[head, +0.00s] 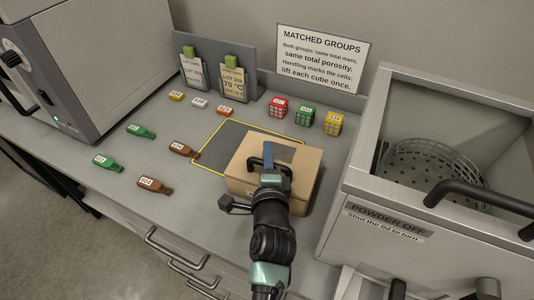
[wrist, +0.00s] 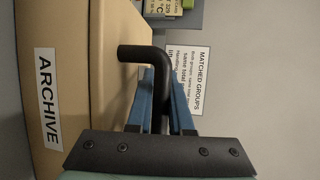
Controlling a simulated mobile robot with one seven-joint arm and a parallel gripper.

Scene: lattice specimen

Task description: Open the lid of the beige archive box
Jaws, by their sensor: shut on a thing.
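The beige archive box (head: 246,177) stands on the grey bench, on the right part of a dark mat, and its lid looks closed. In the wrist view the box (wrist: 85,50) fills the left side, with an ARCHIVE label (wrist: 48,98) on its face. A black bar handle (wrist: 143,52) sticks out from the box. My gripper (wrist: 162,90) has its blue fingers on either side of this handle and is shut on it. In the head view my gripper (head: 268,165) is over the box top and hides part of the lid and handle.
The dark mat with a yellow edge (head: 213,140) lies under and left of the box. Red, green and yellow lattice cubes (head: 304,115) stand behind it. Several coloured tagged pieces (head: 141,131) lie to the left. An open metal bin (head: 420,100) stands close on the right.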

